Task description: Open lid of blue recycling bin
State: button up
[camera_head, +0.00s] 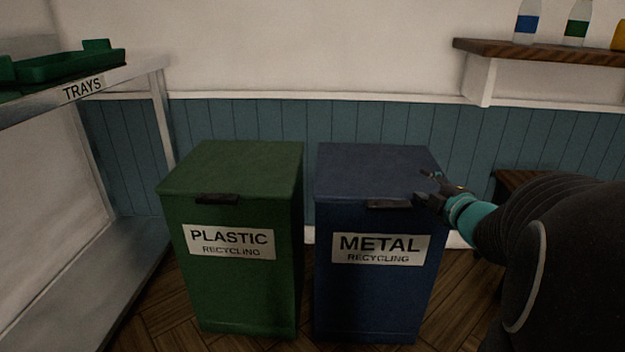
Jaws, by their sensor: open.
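The blue recycling bin (370,290) stands on the floor in the middle, labelled METAL RECYCLING. Its lid (372,170) lies flat and shut on top. A dark handle (388,204) sits at the lid's front edge. My gripper (422,187) is open at the lid's front right corner, just right of the handle. The arm reaches in from the right. Whether a finger touches the lid or the handle I cannot tell. The gripper hides the lid's front right corner and the right end of the handle.
A green bin (240,300) labelled PLASTIC RECYCLING stands close on the left, its lid shut. A metal rack (150,70) with green trays (70,66) is at the far left. A wooden shelf (545,50) with bottles (527,22) hangs at the upper right. The wall is close behind the bins.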

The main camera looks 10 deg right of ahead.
aim_at(395, 210)
jog(key=s+d+f+n+y+b, duration=0.1)
jog(key=s+f+n+y+b, duration=0.2)
jog(key=s+f+n+y, duration=0.5)
jog(key=shift+y, duration=0.5)
jog(key=x, duration=1.5)
jog(key=shift+w+d+f, duration=0.15)
jog(key=shift+d+f, duration=0.1)
jog(key=shift+d, duration=0.1)
jog(key=shift+c, duration=0.3)
grip_shut()
